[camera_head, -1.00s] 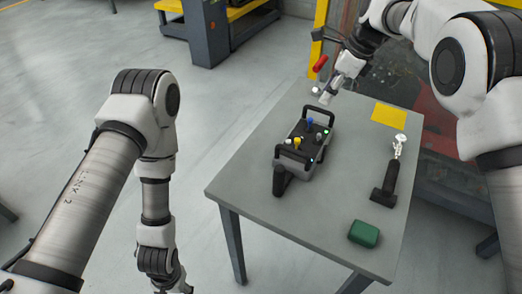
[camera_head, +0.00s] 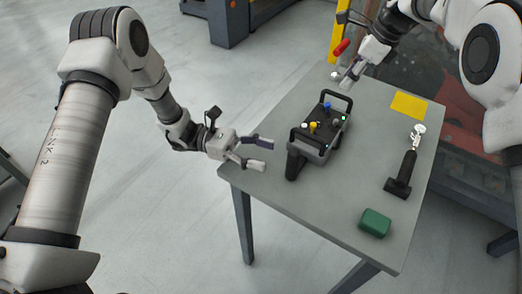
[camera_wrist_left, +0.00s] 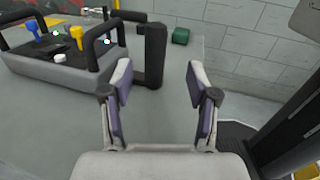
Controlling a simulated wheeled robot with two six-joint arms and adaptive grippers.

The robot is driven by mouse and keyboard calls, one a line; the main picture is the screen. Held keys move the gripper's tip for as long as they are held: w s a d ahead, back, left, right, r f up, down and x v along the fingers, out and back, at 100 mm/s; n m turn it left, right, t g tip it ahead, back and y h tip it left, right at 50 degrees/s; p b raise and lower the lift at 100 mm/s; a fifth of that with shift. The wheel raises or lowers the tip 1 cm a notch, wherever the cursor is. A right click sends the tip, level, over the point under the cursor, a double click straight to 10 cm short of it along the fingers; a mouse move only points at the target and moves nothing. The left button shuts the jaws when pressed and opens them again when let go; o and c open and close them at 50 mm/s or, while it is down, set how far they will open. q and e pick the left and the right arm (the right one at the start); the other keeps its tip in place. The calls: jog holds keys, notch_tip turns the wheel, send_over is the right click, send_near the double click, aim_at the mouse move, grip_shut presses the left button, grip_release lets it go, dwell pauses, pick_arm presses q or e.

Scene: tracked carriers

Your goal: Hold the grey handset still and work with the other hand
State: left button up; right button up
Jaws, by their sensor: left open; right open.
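The grey handset (camera_head: 318,138), a box with black side handles and blue and yellow sticks on top, stands on the table. A black grip (camera_head: 294,163) stands at its near left corner; it also shows in the left wrist view (camera_wrist_left: 152,58). My left gripper (camera_head: 267,155) is open and empty, over the table's left edge, left of the handset and apart from it. In the left wrist view the handset (camera_wrist_left: 60,72) is up and left of its open fingers (camera_wrist_left: 159,78). My right gripper (camera_head: 347,80) is open beyond the handset, near the table's far edge.
The grey table (camera_head: 330,200) also holds a yellow card (camera_head: 408,105), a black tool with a silver end (camera_head: 403,174) and a green block (camera_head: 375,222). A red-ended piece (camera_head: 341,47) shows beside my right gripper. The table's front middle is clear.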

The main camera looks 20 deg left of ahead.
aim_at(293, 160)
pick_arm(q)
jog(key=shift+w+d, duration=0.35)
jog(key=d, duration=0.7)
jog(key=shift+s+d, duration=0.2)
jog(key=shift+s, duration=0.1)
jog(key=shift+a, duration=0.1)
jog(key=shift+c, duration=0.3)
grip_shut()
jog(key=shift+o, duration=0.2)
grip_release()
